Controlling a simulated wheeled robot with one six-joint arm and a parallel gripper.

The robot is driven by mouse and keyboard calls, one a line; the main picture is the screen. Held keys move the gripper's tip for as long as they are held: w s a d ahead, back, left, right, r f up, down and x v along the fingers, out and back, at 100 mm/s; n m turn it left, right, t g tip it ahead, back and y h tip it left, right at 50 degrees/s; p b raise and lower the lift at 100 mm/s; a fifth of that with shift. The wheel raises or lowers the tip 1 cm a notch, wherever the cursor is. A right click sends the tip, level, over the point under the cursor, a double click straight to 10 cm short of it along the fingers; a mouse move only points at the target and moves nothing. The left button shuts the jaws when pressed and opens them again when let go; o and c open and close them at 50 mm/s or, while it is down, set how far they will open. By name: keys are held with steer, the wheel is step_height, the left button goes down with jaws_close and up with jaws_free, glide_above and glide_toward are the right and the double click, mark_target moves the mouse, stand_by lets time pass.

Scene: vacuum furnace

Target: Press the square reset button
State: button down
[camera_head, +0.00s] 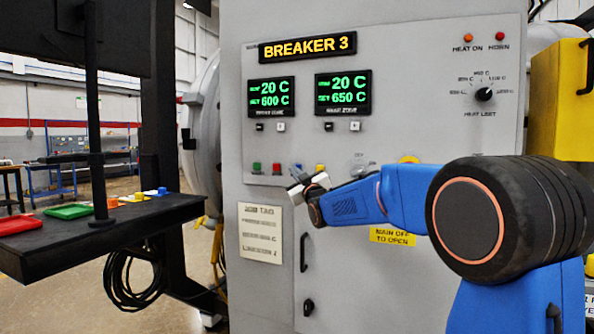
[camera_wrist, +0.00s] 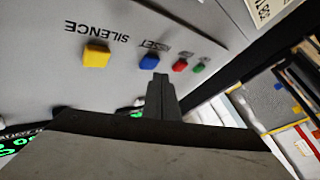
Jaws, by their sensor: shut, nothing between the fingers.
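The square blue button (camera_wrist: 148,61) has a partly readable label ending in "ESET" and sits on the grey panel in the wrist view, which shows the panel upside down. My gripper (camera_wrist: 160,78) is shut and empty. Its tip appears just beside the blue button, towards the red button (camera_wrist: 179,65). I cannot tell whether it touches the panel.
A yellow SILENCE button (camera_wrist: 96,54) and a green button (camera_wrist: 199,67) share the row. Two displays (camera_head: 343,92) are above it. A heater knob (camera_head: 484,94) is at upper right. A dark table (camera_head: 150,212) with coloured trays stands at left.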

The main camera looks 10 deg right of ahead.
steer(key=shift+w+d, duration=0.1)
steer(key=shift+w, duration=0.05)
steer(key=shift+w+d, duration=0.15)
steer(key=shift+w, duration=0.05)
steer(key=shift+w+d, duration=0.25)
steer(key=shift+w, duration=0.1)
stand_by(1.0)
steer(key=shift+s, duration=0.1)
steer(key=shift+s+a, duration=0.5)
steer(key=shift+s, duration=0.15)
stand_by(0.4)
steer(key=s+a, duration=0.1)
steer(key=s, duration=0.1)
steer(key=s+a, duration=0.2)
stand_by(0.4)
stand_by(0.5)
